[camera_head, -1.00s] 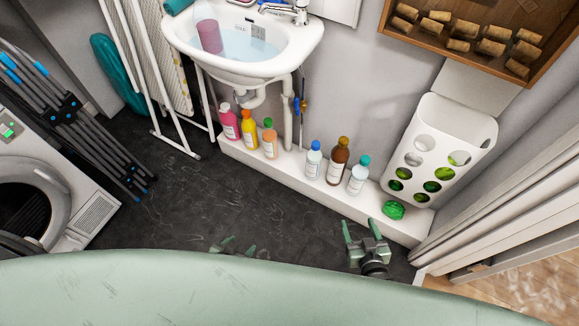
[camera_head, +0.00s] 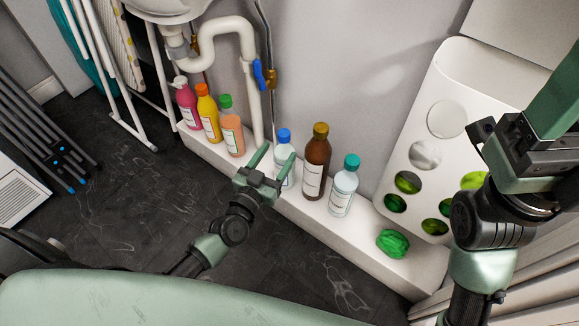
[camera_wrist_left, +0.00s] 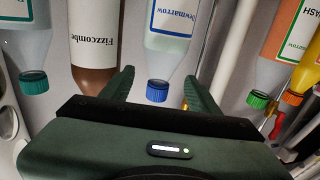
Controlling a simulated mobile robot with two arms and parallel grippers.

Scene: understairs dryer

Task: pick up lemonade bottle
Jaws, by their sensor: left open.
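Several bottles stand upright on the white ledge. A clear bottle with a blue cap (camera_head: 284,172) carries a "Dewmarrow" label; it also shows upside down in the left wrist view (camera_wrist_left: 172,40). To its right are a brown bottle with an orange-brown cap (camera_head: 317,160), labelled "Fizzcombe" in the wrist view (camera_wrist_left: 93,45), and a pale bottle with a teal cap (camera_head: 343,190). I cannot read which is lemonade. My left gripper (camera_head: 273,160) is open and empty just in front of the blue-capped bottle, whose cap lies between the fingers in the wrist view. My right gripper (camera_head: 520,140) is at the right, fingers unclear.
Pink (camera_head: 188,105), yellow (camera_head: 209,118) and orange (camera_head: 231,133) bottles stand farther left on the ledge (camera_head: 375,245). A green lump (camera_head: 393,243) lies at its right end, near a white holed bin (camera_head: 440,110). A white drain pipe (camera_head: 248,80) rises behind. The dark floor in front is clear.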

